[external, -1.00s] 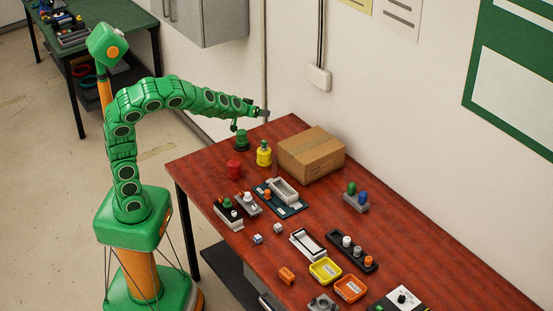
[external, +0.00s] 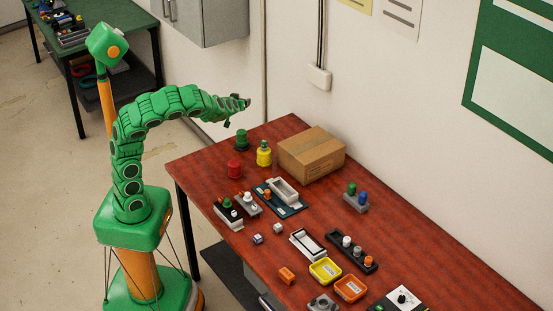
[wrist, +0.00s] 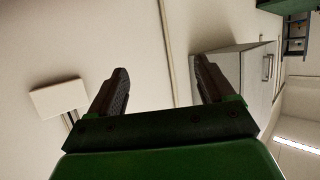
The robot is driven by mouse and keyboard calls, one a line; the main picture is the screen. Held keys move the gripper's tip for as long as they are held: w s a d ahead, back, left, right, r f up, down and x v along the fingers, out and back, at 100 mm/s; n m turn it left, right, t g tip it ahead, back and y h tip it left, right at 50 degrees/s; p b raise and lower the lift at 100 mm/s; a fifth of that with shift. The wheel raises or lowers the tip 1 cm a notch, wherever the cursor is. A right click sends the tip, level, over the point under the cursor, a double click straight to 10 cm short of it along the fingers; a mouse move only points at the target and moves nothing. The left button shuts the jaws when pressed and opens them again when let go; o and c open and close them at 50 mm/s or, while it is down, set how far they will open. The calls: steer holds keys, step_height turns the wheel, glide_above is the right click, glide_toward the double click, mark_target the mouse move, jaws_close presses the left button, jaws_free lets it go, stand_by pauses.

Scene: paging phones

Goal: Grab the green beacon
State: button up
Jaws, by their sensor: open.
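The green beacon (external: 242,140) stands upright near the far left corner of the red-brown table, next to a yellow beacon (external: 264,154) and a red beacon (external: 234,169). My gripper (external: 248,102) is above and slightly beyond the green beacon, clear of it and pointing right toward the wall. In the wrist view my gripper (wrist: 160,88) shows two dark fingers spread wide with nothing between them.
Blocks, trays and button units crowd the nearer table (external: 440,255). A grey cabinet (external: 208,22) hangs on the wall behind my arm. The air around my gripper is free.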

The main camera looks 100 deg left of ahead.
mark_target(240, 136)
step_height(240, 136, down, 19)
steer(key=shift+f, duration=0.2)
steer(key=shift+x, duration=2.55)
steer(key=c, duration=1.4)
steer(key=shift+r, duration=0.1)
